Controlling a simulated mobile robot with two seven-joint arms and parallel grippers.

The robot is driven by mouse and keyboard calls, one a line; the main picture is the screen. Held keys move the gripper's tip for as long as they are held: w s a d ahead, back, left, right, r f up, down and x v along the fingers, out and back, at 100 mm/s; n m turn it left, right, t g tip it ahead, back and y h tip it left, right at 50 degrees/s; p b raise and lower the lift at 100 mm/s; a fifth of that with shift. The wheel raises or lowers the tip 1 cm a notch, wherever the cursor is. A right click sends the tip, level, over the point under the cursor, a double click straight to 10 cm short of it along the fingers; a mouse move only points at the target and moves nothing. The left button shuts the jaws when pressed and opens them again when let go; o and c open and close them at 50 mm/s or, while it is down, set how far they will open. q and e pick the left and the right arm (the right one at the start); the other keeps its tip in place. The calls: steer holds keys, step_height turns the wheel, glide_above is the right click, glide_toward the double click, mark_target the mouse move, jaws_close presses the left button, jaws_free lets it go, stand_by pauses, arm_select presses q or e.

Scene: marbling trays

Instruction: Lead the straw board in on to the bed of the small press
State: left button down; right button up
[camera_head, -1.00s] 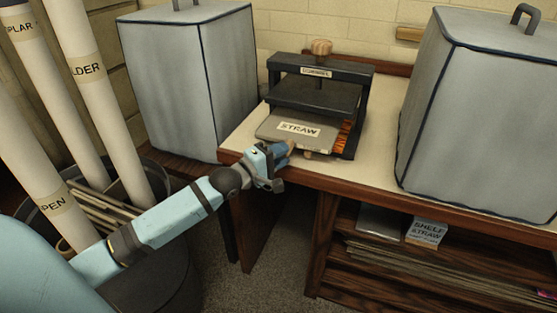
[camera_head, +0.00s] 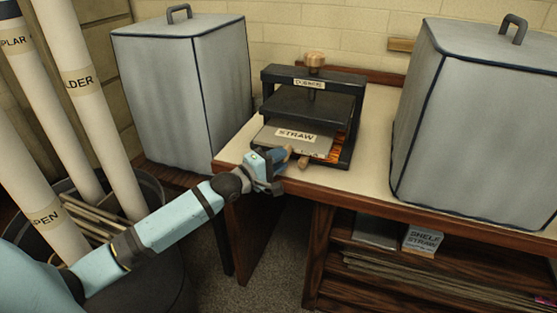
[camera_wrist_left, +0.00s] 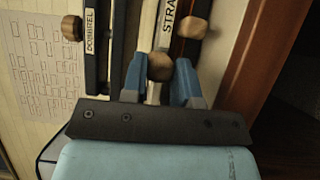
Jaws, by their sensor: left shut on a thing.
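The straw board (camera_head: 272,137), a grey board with a white STRAW label, lies flat, partly inside the small press (camera_head: 351,106) under its dark plate. Its near part sticks out at the front. My left gripper (camera_head: 283,163) is at the board's near edge, its blue fingers shut around a wooden knob at that edge. In the left wrist view the knob (camera_wrist_left: 160,66) sits between the fingertips, in line with the board (camera_wrist_left: 168,62), seen edge-on. The bed of the press is mostly hidden beneath the board. My right gripper is not in view.
Orange marbled material (camera_head: 340,147) shows on the press's right side. Grey covered boxes stand left (camera_head: 182,85) and right (camera_head: 470,120) of the press. The table's (camera_head: 375,165) front edge runs below the gripper. Paper rolls (camera_head: 95,110) stand at left.

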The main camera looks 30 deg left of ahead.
arm_select(q)
steer(key=shift+f, duration=0.35)
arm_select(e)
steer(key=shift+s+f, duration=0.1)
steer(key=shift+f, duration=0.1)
arm_select(q)
steer(key=c, duration=0.8)
jaws_free()
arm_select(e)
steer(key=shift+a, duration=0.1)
arm_select(q)
steer(key=shift+s, duration=0.1)
steer(key=p+v, duration=0.2)
steer(key=v, duration=1.1)
steer(key=shift+s, duration=0.35)
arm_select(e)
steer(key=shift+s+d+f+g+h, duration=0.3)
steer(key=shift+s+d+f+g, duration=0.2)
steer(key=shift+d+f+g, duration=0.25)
